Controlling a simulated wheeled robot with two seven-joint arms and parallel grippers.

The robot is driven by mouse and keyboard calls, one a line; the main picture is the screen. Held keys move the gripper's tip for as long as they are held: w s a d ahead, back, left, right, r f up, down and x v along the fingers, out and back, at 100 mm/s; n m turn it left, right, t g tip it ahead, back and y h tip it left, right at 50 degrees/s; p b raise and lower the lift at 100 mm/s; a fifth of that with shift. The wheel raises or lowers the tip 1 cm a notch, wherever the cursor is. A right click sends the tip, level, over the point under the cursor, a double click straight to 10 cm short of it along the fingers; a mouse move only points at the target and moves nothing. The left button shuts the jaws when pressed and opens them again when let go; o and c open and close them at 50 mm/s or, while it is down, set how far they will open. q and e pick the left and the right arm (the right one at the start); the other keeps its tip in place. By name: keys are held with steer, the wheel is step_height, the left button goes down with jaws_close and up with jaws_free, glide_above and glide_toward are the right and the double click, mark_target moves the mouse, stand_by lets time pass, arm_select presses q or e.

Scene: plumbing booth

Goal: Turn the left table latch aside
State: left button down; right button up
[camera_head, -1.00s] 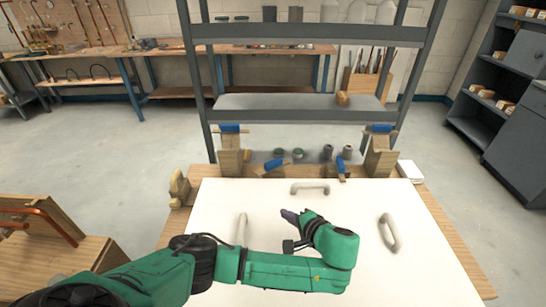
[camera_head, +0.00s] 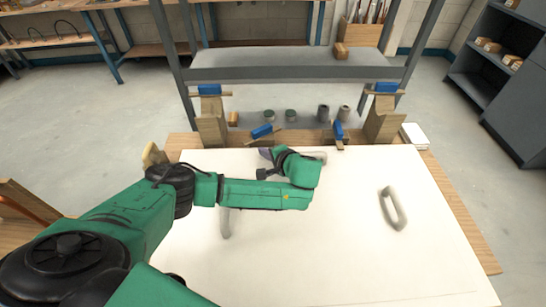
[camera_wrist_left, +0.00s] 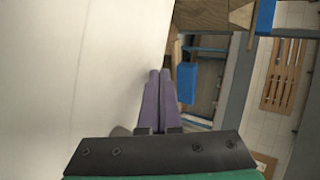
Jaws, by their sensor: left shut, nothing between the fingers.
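The left table latch (camera_head: 262,131) is a blue piece on a wooden bar at the back edge of the white panel (camera_head: 300,235). The right table latch (camera_head: 338,130), similar, sits to its right. My left gripper (camera_head: 264,153) is just in front of the left latch, over the panel's back edge. In the left wrist view its purple fingers (camera_wrist_left: 161,98) are shut together and empty, beside a blue block (camera_wrist_left: 186,82) that looks like the left latch. I cannot tell whether they touch it. My right gripper is not in view.
Wooden posts with blue tops stand at the back left (camera_head: 210,120) and back right (camera_head: 383,118). A pale handle (camera_head: 392,208) rises from the panel; two others are partly behind my arm. A grey shelf rack (camera_head: 290,75) stands behind the table.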

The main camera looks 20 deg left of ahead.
mark_target(252, 143)
arm_select(q)
steer(key=a, duration=0.1)
steer(key=w+a, duration=0.1)
steer(key=a, duration=0.1)
steer(key=shift+w+a+r+p, duration=0.1)
steer(key=shift+w+a+p, duration=0.05)
steer(key=shift+w+p, duration=0.25)
steer(key=shift+w+a, duration=0.1)
steer(key=shift+a, duration=0.05)
steer(key=shift+a+p, duration=0.1)
steer(key=shift+p, duration=0.2)
steer(key=shift+a+m, duration=0.1)
steer(key=shift+m, duration=0.2)
